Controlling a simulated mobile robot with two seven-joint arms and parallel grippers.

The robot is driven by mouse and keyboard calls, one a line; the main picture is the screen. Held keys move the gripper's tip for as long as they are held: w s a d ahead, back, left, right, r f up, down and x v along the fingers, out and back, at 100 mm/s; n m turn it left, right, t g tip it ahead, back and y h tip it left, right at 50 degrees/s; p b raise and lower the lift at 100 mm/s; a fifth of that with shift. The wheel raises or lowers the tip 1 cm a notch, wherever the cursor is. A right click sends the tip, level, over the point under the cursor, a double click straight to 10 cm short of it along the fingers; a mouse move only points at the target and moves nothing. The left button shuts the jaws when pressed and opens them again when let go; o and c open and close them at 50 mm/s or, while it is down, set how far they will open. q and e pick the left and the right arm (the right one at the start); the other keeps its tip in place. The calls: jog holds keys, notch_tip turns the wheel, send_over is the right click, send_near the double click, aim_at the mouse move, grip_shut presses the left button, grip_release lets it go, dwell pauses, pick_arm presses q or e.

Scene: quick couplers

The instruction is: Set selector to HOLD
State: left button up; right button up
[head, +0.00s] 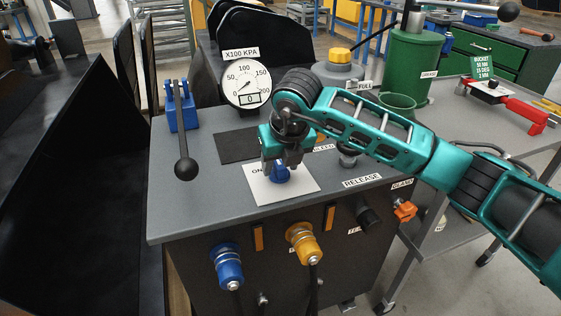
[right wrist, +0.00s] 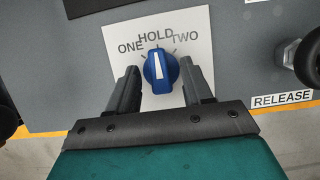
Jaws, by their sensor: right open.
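The blue selector knob (right wrist: 160,72) sits on a white label plate (right wrist: 191,20) marked ONE, HOLD and TWO. In the right wrist view its white pointer line points up, roughly toward HOLD. My right gripper (right wrist: 161,80) is open, with one finger on each side of the knob and a gap on both sides. In the head view my right gripper (head: 280,160) hangs over the knob (head: 281,175) and hides part of it and of the plate (head: 297,192). My left gripper is not in view.
A lever with a black ball (head: 186,168) stands left on the console. A gauge (head: 246,82) reads near 0 behind. The RELEASE label (head: 362,181) lies to the right. Blue (head: 227,266) and orange couplers (head: 303,243) are on the front face. A green cylinder (head: 408,65) stands behind.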

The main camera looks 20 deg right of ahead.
jog(key=p+v, duration=0.1)
jog(key=v, duration=1.1)
jog(key=shift+s+r+p, duration=0.2)
jog(key=shift+r+p, duration=0.15)
jog(key=shift+p, duration=0.05)
